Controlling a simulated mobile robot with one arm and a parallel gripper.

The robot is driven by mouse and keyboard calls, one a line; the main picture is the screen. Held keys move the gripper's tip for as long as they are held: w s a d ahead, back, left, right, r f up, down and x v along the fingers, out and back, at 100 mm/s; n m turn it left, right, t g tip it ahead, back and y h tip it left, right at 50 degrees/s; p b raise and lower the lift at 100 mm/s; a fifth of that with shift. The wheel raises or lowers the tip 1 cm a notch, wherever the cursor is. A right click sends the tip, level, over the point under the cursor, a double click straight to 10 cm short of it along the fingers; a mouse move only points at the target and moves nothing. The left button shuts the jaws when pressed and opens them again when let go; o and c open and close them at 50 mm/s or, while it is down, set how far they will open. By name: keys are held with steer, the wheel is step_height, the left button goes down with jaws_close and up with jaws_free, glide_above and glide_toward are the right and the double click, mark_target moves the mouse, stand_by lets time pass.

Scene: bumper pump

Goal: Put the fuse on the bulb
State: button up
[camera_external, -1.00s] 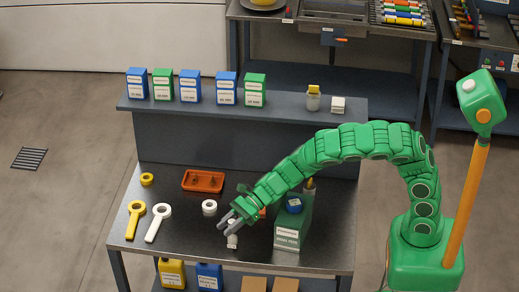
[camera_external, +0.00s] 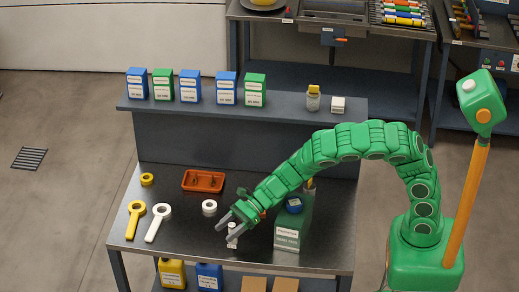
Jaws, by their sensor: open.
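My gripper (camera_external: 223,234) is open over the front of the dark workbench, its fingers pointing down and left. A small white upright item (camera_external: 233,240) stands at the fingers, partly hidden by them; I cannot tell whether it is the fuse or the bulb, or whether a finger touches it. An orange tray (camera_external: 203,188) farther back holds small dark items too small to name. I cannot pick out the fuse or the bulb with certainty.
A green-grey box (camera_external: 287,238) with a blue item (camera_external: 294,204) on top stands right of my gripper. White (camera_external: 209,207) and yellow (camera_external: 147,179) rings, a yellow wrench-like tool (camera_external: 134,222) and a white one (camera_external: 157,225) lie left. Labelled boxes line the shelf (camera_external: 300,109).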

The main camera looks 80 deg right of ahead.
steer(key=shift+s+d+r, duration=0.35)
steer(key=v, duration=1.1)
stand_by(0.4)
